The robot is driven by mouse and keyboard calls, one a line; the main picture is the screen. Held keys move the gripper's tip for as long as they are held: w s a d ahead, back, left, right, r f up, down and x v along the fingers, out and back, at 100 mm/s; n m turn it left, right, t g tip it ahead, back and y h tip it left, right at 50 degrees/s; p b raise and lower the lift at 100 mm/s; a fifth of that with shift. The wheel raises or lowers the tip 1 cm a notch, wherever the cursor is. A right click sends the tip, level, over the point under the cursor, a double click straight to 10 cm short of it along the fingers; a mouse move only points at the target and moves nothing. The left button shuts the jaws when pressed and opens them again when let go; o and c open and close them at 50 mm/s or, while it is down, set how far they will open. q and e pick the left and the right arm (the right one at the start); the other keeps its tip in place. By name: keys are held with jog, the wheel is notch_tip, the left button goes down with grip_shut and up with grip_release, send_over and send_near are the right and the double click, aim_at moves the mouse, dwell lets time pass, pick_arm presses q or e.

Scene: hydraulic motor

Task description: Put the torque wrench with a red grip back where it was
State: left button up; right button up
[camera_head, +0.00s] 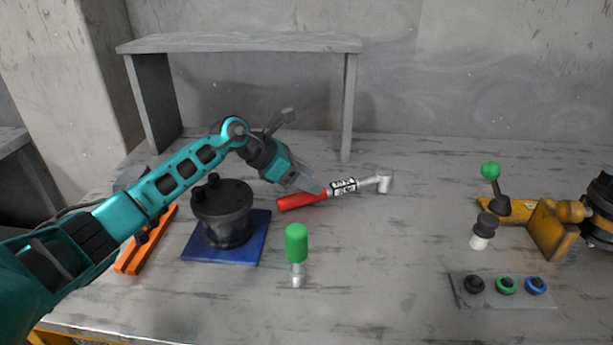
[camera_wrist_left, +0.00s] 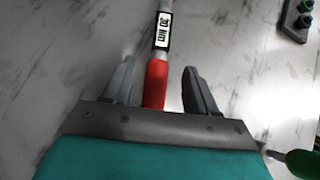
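The torque wrench (camera_head: 301,200) has a red grip, a label band and a silver head, and lies on the grey table pointing right. In the left wrist view its red grip (camera_wrist_left: 156,84) sits between the two spread fingers, with a gap on each side. My left gripper (camera_head: 314,187) is open above the grip, reaching in from the left. In the left wrist view the gripper (camera_wrist_left: 158,88) is also open. Whether the fingers reach down around the grip is hard to tell. My right gripper is in neither view.
A dark motor part (camera_head: 224,212) stands on a blue mat (camera_head: 246,251) to the left. A green-handled tool (camera_head: 296,243) stands in front. A button plate (camera_head: 515,304) and yellow fixture (camera_head: 548,229) are at right. A grey shelf (camera_head: 240,43) stands behind.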

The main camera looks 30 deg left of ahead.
pick_arm(q)
jog(key=shift+r, duration=0.15)
jog(key=v, duration=1.2)
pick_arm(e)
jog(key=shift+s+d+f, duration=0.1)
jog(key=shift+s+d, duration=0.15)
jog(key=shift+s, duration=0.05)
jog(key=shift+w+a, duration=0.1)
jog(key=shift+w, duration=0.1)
